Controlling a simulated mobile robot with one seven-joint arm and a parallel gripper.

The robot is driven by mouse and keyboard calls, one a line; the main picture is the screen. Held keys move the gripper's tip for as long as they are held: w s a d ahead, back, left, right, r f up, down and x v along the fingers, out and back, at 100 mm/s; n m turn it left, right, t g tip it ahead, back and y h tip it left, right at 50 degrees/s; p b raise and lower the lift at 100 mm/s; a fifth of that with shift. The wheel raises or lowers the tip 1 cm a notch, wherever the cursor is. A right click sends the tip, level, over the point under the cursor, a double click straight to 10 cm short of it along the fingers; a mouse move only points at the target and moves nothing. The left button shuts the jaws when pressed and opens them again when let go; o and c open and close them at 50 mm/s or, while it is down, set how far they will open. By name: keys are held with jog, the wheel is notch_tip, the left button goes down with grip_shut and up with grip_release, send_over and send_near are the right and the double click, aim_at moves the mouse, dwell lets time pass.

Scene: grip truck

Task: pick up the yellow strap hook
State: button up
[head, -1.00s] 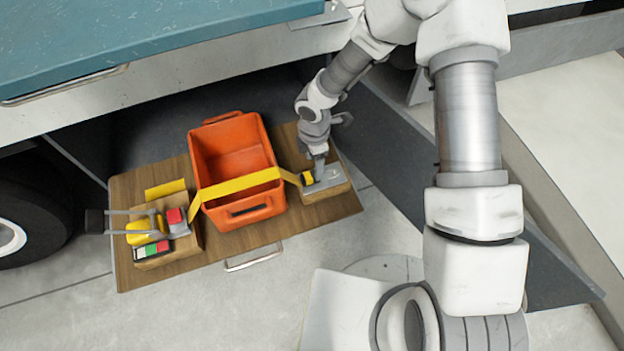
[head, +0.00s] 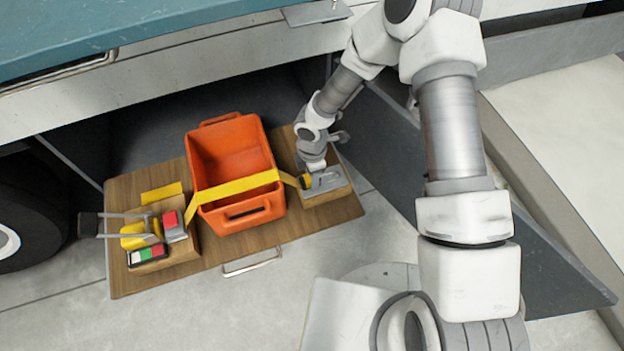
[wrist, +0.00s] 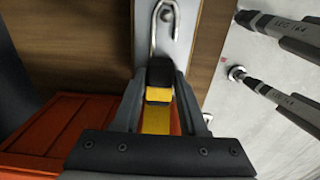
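The yellow strap hook (head: 304,181) is at the right end of the yellow strap (head: 238,187), by a grey metal plate (head: 328,182) on a small wooden block. In the wrist view the hook has a black and yellow body (wrist: 159,75) and a bent metal hook end (wrist: 166,22) on the plate. My gripper (head: 308,172) is down at the hook. In the wrist view my gripper's fingers (wrist: 160,84) stand on either side of the hook's body, very close to it. I cannot tell whether they press on it.
The strap crosses an orange crate (head: 262,208) on a wooden board (head: 215,260). A ratchet (head: 140,234) with a yellow part sits on the left block beside coloured buttons (head: 148,254). The teal deck (head: 130,25) overhangs behind.

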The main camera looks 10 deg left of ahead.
grip_shut()
jog(key=shift+r, duration=0.6)
jog(key=r, duration=0.1)
jog(key=r+p, duration=0.2)
jog(key=shift+s+d+r, duration=0.2)
jog(key=shift+s+r, duration=0.05)
jog(key=shift+r, duration=0.05)
jog(key=s+d+r+p, duration=0.1)
jog(key=s+d+r, duration=0.5)
jog(key=s, duration=0.3)
jog(key=shift+s+r, duration=0.15)
jog(key=shift+d, duration=0.15)
